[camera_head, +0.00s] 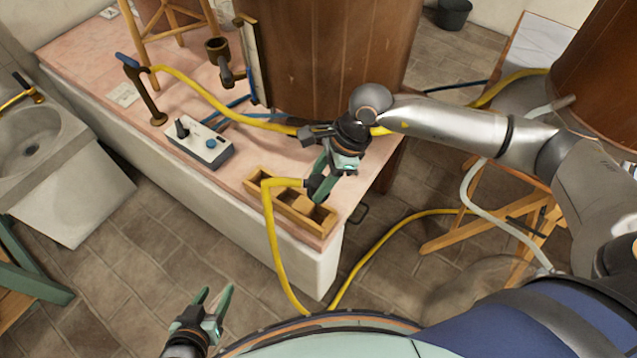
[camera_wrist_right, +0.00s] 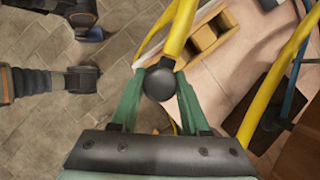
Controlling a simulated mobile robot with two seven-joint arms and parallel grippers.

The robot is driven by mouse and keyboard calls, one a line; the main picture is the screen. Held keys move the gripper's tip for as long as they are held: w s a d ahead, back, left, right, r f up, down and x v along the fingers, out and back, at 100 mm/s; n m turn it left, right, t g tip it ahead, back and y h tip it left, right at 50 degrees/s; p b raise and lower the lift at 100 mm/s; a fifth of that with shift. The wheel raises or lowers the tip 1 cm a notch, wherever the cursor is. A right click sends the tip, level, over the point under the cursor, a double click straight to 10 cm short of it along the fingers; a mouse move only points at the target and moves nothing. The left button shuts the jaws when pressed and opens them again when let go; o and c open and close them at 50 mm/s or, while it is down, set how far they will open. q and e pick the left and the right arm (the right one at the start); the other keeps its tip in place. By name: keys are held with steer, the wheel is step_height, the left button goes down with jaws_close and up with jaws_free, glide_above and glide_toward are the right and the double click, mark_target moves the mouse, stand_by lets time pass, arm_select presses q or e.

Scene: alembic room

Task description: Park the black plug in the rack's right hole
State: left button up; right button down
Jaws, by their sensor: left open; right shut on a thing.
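My right gripper (camera_head: 320,192) is shut on the black plug (camera_head: 314,184), just above the wooden rack (camera_head: 286,216). A yellow hose (camera_head: 270,215) runs from the plug to the left and down over the table's front. In the right wrist view the black plug (camera_wrist_right: 160,82) sits between the green fingers, with the yellow hose (camera_wrist_right: 180,28) leading up. Part of the rack (camera_wrist_right: 208,37) shows beyond it. The rack's right hole (camera_head: 322,216) is partly visible below the gripper and looks empty. My left gripper (camera_head: 213,302) is open and empty, low in front of the table.
The rack stands at the front right corner of the pink-topped table (camera_head: 85,55). A white control box (camera_head: 200,147) stands left of it. A large wooden vat (camera_head: 330,60) is behind. Another yellow hose (camera_head: 205,95) crosses the tabletop. A sink (camera_head: 40,140) is at left.

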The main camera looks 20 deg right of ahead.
steer(key=shift+f+b, duration=0.7)
steer(key=shift+f, duration=0.35)
steer(key=shift+f+b, duration=0.55)
steer(key=shift+f, duration=0.35)
steer(key=shift+f+b, duration=0.4)
steer(key=shift+f, duration=0.25)
arm_select(q)
steer(key=shift+w+d+f, duration=0.15)
steer(key=shift+w+f, duration=0.05)
steer(key=shift+f, duration=0.3)
steer(key=shift+w+d+f, duration=0.15)
steer(key=shift+w+f, duration=0.05)
steer(key=shift+f, duration=0.3)
steer(key=shift+s, duration=0.2)
steer(key=shift+s+f, duration=0.15)
steer(key=shift+f, duration=0.1)
arm_select(e)
steer(key=shift+a+r, duration=0.1)
arm_select(q)
steer(key=shift+w+f, duration=0.1)
steer(key=shift+w, duration=0.1)
arm_select(e)
steer(key=shift+f, duration=0.2)
